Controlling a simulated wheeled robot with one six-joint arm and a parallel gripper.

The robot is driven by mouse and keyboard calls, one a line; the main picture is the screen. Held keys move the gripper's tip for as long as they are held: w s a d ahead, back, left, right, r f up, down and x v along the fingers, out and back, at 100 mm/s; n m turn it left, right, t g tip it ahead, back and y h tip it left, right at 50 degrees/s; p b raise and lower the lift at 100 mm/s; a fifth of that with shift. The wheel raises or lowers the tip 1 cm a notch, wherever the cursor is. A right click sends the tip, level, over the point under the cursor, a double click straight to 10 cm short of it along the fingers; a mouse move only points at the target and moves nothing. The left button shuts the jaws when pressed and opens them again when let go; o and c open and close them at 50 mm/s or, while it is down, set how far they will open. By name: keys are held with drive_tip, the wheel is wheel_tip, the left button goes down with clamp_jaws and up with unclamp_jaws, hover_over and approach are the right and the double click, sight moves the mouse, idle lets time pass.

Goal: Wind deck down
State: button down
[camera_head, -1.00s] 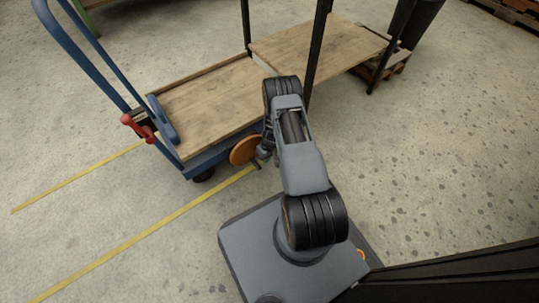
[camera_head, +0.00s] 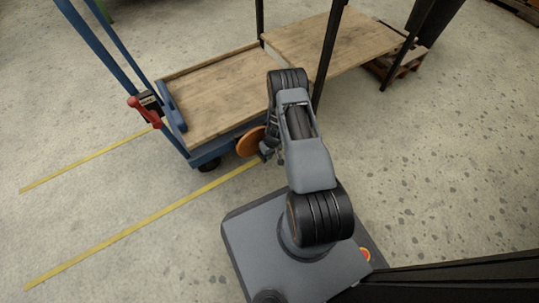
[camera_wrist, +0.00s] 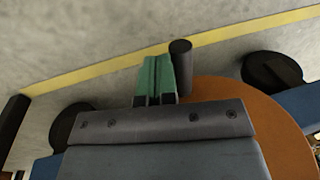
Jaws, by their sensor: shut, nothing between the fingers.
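The deck (camera_head: 215,95) is a wooden board on a blue cart, in the upper left of the head view. An orange handwheel (camera_head: 251,141) stands at the cart's near side, below the deck edge. In the wrist view the orange wheel (camera_wrist: 285,130) fills the lower right, with an upright dark knob (camera_wrist: 181,68) at its edge. My gripper (camera_wrist: 156,75), with green fingers, is shut and empty just left of the knob; I cannot tell whether it touches. In the head view my gripper (camera_head: 266,150) is small and partly hidden by my arm.
A wooden table (camera_head: 325,42) with dark posts adjoins the deck's far right end. A red lever (camera_head: 145,112) sits at the cart's left end, near the blue push handle (camera_head: 95,50). Yellow lines (camera_head: 130,232) run over the floor. The floor at left and right is open.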

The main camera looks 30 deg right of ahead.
drive_tip(key=d+r+p, duration=0.4)
drive_tip(key=d+r, duration=0.3)
drive_tip(key=r, duration=0.3)
drive_tip(key=shift+w+d+r, duration=0.2)
drive_tip(key=shift+w+d, duration=0.05)
drive_tip(key=shift+w, duration=0.2)
